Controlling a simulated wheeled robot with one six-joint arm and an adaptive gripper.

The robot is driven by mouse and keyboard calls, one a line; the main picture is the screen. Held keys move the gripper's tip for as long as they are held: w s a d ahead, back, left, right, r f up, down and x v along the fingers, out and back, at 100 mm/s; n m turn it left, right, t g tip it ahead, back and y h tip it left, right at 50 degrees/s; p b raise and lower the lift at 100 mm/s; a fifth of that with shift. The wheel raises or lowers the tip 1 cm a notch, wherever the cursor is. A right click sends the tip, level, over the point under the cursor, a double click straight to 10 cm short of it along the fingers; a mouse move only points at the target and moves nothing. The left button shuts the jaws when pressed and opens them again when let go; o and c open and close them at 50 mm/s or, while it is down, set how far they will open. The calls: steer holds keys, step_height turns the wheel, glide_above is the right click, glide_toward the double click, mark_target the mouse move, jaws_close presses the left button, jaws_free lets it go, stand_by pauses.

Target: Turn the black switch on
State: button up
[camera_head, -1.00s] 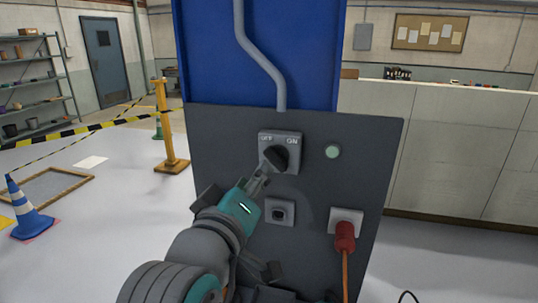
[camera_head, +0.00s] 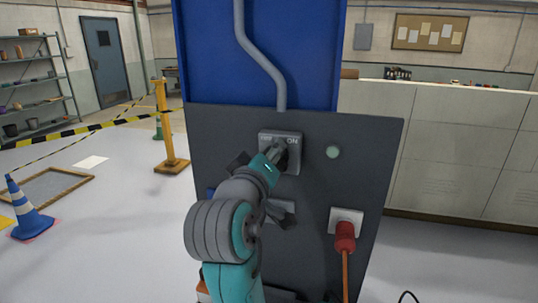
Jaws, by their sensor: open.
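The black switch (camera_head: 281,153) is a rotary knob on a grey plate (camera_head: 294,158) marked OFF at left and ON at right. The plate is fixed to the dark grey panel in front of the blue cabinet. My gripper (camera_head: 277,153) is at the knob, its open fingers around or right beside it; contact cannot be told. My gripper and wrist hide most of the knob, so its pointing direction is unclear. A pale round lamp (camera_head: 333,152) sits right of the plate.
A red plug (camera_head: 345,235) with an orange cable sits in a white socket at the panel's lower right. A blue cone (camera_head: 29,212) and a yellow barrier post (camera_head: 167,130) stand at left.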

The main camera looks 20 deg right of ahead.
jaws_close()
steer(key=shift+m, duration=0.3)
steer(key=m, duration=0.3)
steer(key=shift+s+d+r+m, duration=0.15)
steer(key=shift+d+r+m, duration=0.05)
steer(key=shift+d+m, duration=0.1)
steer(key=m, duration=0.4)
steer(key=shift+s+d+m, duration=0.2)
steer(key=shift+m, duration=0.1)
steer(key=m, duration=0.4)
steer(key=shift+s+d+m, duration=0.2)
steer(key=shift+d+m, duration=0.1)
steer(key=shift+s+d+f+m, duration=0.1)
steer(key=shift+d+m, duration=0.05)
steer(key=shift+m, duration=0.95)
steer(key=shift+d+f+m, duration=0.1)
steer(key=shift+m, duration=1)
